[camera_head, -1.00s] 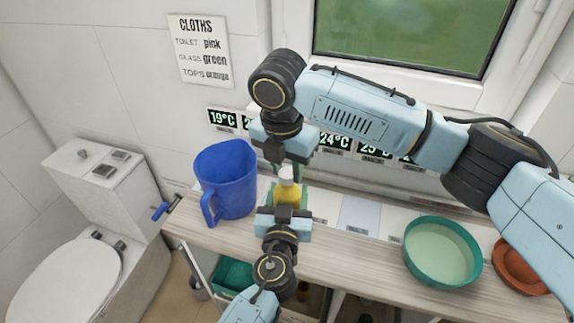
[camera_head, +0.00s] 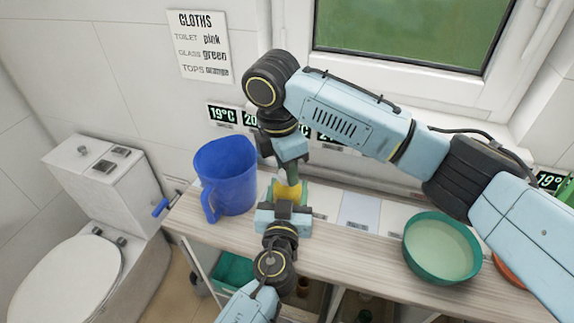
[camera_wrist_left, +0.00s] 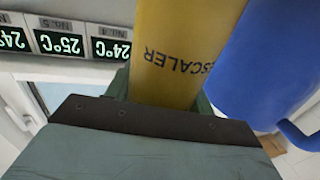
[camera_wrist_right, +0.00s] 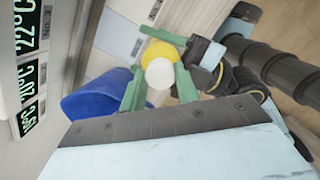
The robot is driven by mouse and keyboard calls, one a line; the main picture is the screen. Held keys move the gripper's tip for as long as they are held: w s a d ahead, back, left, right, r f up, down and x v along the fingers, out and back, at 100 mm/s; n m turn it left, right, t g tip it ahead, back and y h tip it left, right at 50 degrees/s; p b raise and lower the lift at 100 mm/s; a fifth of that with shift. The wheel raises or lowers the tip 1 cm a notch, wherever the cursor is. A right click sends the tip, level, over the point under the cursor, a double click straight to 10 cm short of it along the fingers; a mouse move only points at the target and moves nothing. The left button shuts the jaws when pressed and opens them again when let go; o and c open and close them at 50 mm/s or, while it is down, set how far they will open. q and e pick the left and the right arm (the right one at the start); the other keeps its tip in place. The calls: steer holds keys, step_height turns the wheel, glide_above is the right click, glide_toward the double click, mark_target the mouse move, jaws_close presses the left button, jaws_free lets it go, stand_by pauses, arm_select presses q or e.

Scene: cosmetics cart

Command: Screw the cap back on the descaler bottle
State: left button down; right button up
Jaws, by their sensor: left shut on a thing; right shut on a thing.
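The yellow descaler bottle (camera_head: 288,190) is upright above the cart top, with its lettering showing in the left wrist view (camera_wrist_left: 178,60). My left gripper (camera_head: 287,207) is shut around the bottle from the front. My right gripper (camera_head: 291,176) comes down from above, over the bottle's top. In the right wrist view its green fingers are shut on the white round cap (camera_wrist_right: 160,73), which lines up closely with the yellow bottle top (camera_wrist_right: 159,50). The cap is hidden in the head view. I cannot tell whether its threads engage the bottle neck.
A blue jug (camera_head: 227,172) stands close left of the grippers. A green bowl (camera_head: 440,248) is on the right of the cart top (camera_head: 350,248), partly near my right arm. Temperature displays (camera_head: 223,116) line the wall behind. A toilet (camera_head: 75,262) stands at left.

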steer(key=m, duration=0.6)
steer(key=shift+m+g, duration=0.4)
steer(key=m, duration=0.3)
steer(key=shift+m, duration=0.4)
steer(key=m, duration=0.3)
steer(key=shift+m+g, duration=0.4)
steer(key=m, duration=0.3)
steer(key=shift+m+y, duration=0.3)
steer(key=shift+m, duration=0.1)
steer(key=m, duration=0.3)
steer(key=shift+m, duration=0.3)
steer(key=m+y, duration=0.1)
steer(key=m, duration=0.6)
steer(key=o, duration=1)
